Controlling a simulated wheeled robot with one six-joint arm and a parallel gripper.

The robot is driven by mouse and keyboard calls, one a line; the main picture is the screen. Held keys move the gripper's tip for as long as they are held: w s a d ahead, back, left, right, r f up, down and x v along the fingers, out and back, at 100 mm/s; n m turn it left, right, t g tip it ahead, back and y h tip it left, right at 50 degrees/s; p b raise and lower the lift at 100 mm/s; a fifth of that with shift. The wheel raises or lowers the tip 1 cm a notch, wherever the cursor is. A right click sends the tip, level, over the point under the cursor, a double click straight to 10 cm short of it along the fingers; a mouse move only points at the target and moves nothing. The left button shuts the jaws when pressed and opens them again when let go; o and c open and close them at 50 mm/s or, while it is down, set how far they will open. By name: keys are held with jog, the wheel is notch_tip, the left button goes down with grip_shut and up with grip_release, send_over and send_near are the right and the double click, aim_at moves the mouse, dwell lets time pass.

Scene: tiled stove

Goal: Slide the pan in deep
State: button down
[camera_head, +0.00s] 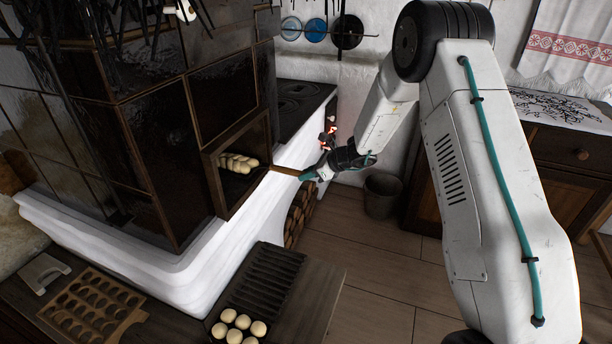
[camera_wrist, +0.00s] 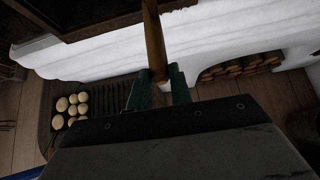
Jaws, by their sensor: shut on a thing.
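The pan's wooden handle (camera_head: 284,171) sticks out of the dark oven opening (camera_head: 222,208) in the tiled stove. A braided pale loaf or row of dough (camera_head: 238,163) lies inside the opening, and the pan's body under it is too dark to make out clearly. My gripper (camera_head: 311,173) is outside the opening, to its right, shut on the handle's outer end. In the wrist view the handle (camera_wrist: 153,40) runs up from between the teal fingers of my gripper (camera_wrist: 164,85) toward the stove; the pan's body is not seen there.
A white ledge (camera_head: 190,267) runs below the opening. A slatted dark tray (camera_head: 268,278) with several pale dough balls (camera_head: 238,326) stands in front, beside a wooden holed board (camera_head: 92,305). A bucket (camera_head: 382,195) stands on the floor beyond the arm. Firewood (camera_head: 299,215) fills a niche.

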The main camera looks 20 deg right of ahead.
aim_at(282, 168)
jog(key=shift+w+a, duration=0.9)
jog(key=shift+a, duration=0.35)
jog(key=shift+w+a, duration=0.95)
jog(key=shift+a, duration=0.35)
jog(key=shift+w+a, duration=0.9)
jog(key=shift+a, duration=0.35)
jog(key=c, duration=1.2)
grip_release()
jog(key=shift+v, duration=3.9)
